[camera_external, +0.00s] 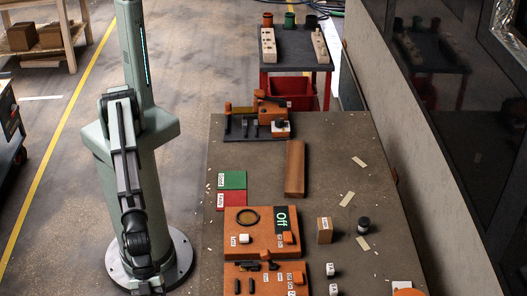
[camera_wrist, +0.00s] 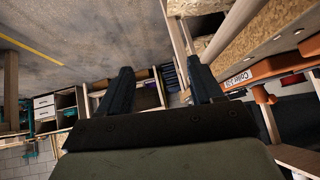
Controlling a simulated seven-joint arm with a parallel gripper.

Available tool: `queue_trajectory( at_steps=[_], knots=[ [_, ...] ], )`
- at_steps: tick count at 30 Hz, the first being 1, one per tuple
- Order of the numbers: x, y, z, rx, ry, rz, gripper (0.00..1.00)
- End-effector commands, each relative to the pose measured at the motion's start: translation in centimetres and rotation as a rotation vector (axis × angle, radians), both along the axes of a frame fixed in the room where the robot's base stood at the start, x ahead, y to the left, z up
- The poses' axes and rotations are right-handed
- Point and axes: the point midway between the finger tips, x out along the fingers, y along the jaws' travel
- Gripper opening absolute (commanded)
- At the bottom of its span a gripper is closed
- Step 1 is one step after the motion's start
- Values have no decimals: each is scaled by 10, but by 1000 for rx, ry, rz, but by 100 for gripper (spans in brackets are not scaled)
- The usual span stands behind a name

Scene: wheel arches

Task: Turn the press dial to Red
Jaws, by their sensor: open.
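No part is clearly readable as the press dial in these small views. An orange panel (camera_external: 262,248) on the bench carries a black ring (camera_external: 248,217), a small white knob (camera_external: 244,238), a green "Off" display (camera_external: 281,218) and an orange switch beside the display. Behind it, a dark fixture (camera_external: 240,129) holds orange parts and a white block with a black top (camera_external: 281,125). My gripper (camera_wrist: 160,72) is open and empty in the wrist view, its dark fingers spread. It faces the floor and shelves, away from the bench controls.
A red pad (camera_external: 231,200) and a green pad (camera_external: 232,180) lie at the bench's left edge. A long brown block (camera_external: 295,168), a small wooden box (camera_external: 324,230), a dark jar (camera_external: 363,225) and white cubes stand nearby.

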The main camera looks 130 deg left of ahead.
Motion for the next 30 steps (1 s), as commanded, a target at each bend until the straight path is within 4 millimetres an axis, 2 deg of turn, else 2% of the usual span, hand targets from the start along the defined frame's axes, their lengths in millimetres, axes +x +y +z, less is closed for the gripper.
queue_trajectory(
  at_steps=[1,6,11,15,20,23,30],
  knots=[
    [5,-10,18,-9,-22,-12,66],
    [16,-24,61,-25,-75,-33,66],
    [30,-13,96,-21,-112,-36,66],
    [48,26,117,9,-118,-17,66],
    [64,83,124,55,-99,17,66],
    [74,130,127,90,-78,44,66],
    [84,260,131,178,-5,115,66]
  ],
)
